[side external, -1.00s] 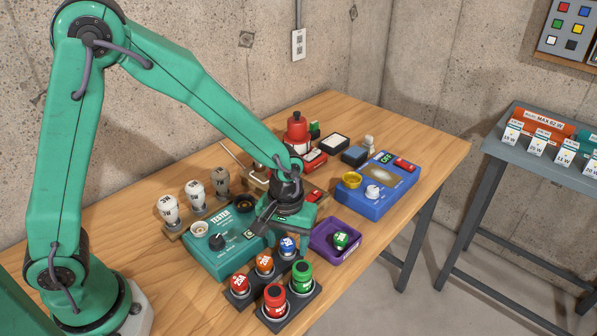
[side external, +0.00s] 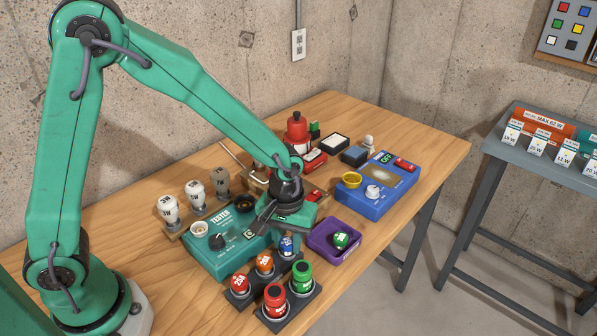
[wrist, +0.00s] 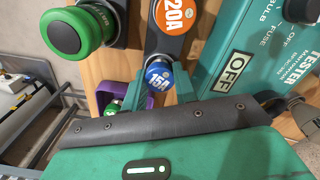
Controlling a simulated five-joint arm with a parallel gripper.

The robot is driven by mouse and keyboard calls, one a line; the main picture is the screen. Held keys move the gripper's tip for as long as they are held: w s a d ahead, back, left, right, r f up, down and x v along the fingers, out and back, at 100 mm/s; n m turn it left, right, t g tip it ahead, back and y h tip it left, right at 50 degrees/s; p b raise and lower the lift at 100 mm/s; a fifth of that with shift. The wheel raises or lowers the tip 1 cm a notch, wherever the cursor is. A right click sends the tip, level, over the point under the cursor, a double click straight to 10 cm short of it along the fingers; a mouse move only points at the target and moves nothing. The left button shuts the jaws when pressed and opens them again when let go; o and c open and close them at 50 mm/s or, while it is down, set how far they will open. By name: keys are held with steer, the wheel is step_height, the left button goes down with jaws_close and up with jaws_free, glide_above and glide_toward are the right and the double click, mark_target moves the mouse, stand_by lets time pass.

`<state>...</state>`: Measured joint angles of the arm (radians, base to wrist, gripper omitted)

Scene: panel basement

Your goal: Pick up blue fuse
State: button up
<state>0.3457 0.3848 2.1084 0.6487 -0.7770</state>
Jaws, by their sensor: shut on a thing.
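The blue fuse (side external: 287,245), labelled 15A, is at the back right end of the dark fuse rack (side external: 289,313). My gripper (side external: 287,238) is over it from above, its fingers shut on its blue cap. In the wrist view the blue fuse (wrist: 160,76) sits between the two green fingers (wrist: 160,92). The fingers hide part of it, and I cannot tell whether its base is still seated in the rack.
The teal tester (side external: 225,255) is left, a purple tray (side external: 328,252) with a green fuse (side external: 341,239) right.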

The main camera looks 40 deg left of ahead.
steer(key=shift+r, duration=0.55)
step_height(320, 180, up, 3)
steer(key=shift+d+r, duration=0.1)
steer(key=s+d+r, duration=0.6)
steer(key=s+d, duration=0.1)
steer(key=s, duration=0.2)
steer(key=shift+r, duration=0.25)
steer(key=shift+w, duration=0.15)
steer(key=n, duration=0.2)
glide_toward(288, 242)
steer(key=d+r, duration=0.2)
steer(key=d, duration=0.1)
steer(key=w+a+n, duration=0.3)
steer(key=w+a, duration=0.4)
steer(key=w+a+f+n, duration=0.1)
steer(key=w+a+n, duration=0.1)
steer(key=a, duration=0.5)
steer(key=w+a+f+n, duration=0.1)
steer(key=w+a+n, duration=0.1)
steer(key=w+a, duration=0.3)
steer(key=a, duration=0.3)
steer(key=shift+w+a+f, duration=0.2)
steer(key=shift+w, duration=0.05)
steer(key=shift+f, duration=0.1)
